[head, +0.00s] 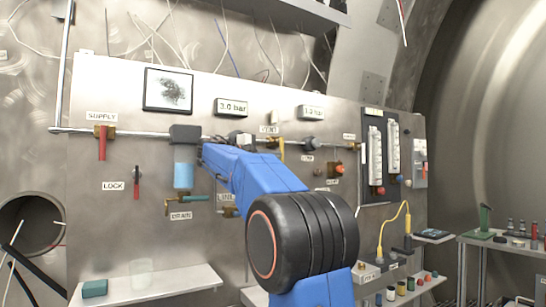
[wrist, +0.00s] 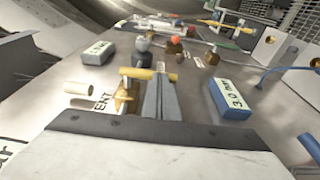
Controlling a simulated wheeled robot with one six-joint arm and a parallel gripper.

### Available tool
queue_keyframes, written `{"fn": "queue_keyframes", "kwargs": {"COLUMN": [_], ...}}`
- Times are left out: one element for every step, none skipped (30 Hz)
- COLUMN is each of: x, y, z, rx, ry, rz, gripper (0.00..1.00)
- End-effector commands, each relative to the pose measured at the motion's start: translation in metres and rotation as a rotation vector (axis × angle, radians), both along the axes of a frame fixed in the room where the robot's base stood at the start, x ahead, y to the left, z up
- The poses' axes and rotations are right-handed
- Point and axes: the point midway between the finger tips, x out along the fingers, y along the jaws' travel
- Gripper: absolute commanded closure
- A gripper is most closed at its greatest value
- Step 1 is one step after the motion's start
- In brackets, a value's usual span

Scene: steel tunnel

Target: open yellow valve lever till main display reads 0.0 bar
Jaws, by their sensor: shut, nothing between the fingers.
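The main display (head: 231,107) reads 3.0 bar; it also shows in the wrist view (wrist: 231,98), right of my fingers. The yellow valve lever (head: 282,149) is on a brass valve on the pipe, near the VENT label (head: 269,130). In the wrist view the yellow lever (wrist: 136,73) lies across the picture by the fingertips, and the brass valve (wrist: 123,97) is just left of the fingers. My gripper (wrist: 161,78) is shut and empty, close beside the lever; I cannot tell if they touch. In the head view my blue arm mostly hides the gripper.
A second display (head: 311,113) is to the right. A red supply lever (head: 102,148) and a red lock lever (head: 137,183) are at the left. A blue-bodied filter (head: 184,172) hangs from the pipe. Flow gauges (head: 376,155) stand at the right. A shelf (head: 150,286) juts out below.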

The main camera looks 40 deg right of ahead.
Motion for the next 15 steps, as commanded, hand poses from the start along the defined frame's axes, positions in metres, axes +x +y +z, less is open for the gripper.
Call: {"fn": "queue_keyframes", "kwargs": {"x": [0.000,-0.001,-0.001,-0.001,-0.001,-0.002,-0.002,-0.002,-0.002,-0.003,-0.003,-0.003,-0.004,-0.004,-0.005], "y": [-0.001,-0.001,-0.002,-0.002,-0.003,-0.004,-0.005,-0.007,-0.008,-0.010,-0.011,-0.013,-0.015,-0.017,-0.019], "z": [-0.001,-0.001,-0.002,-0.002,-0.003,-0.004,-0.005,-0.006,-0.007,-0.008,-0.009,-0.010,-0.011,-0.012,-0.012], "rx": [-0.008,-0.014,-0.025,-0.037,-0.047,-0.067,-0.082,-0.100,-0.127,-0.148,-0.169,-0.202,-0.227,-0.251,-0.283], "ry": [0.003,0.005,0.008,0.010,0.014,0.019,0.023,0.028,0.035,0.041,0.046,0.054,0.061,0.066,0.073], "rz": [0.000,-0.001,-0.001,-0.001,-0.001,-0.001,0.000,-0.001,-0.001,-0.001,-0.001,-0.001,-0.001,-0.001,-0.001], "gripper": [1.00,1.00,1.00,1.00,1.00,1.00,1.00,1.00,1.00,1.00,1.00,1.00,1.00,1.00,1.00]}}
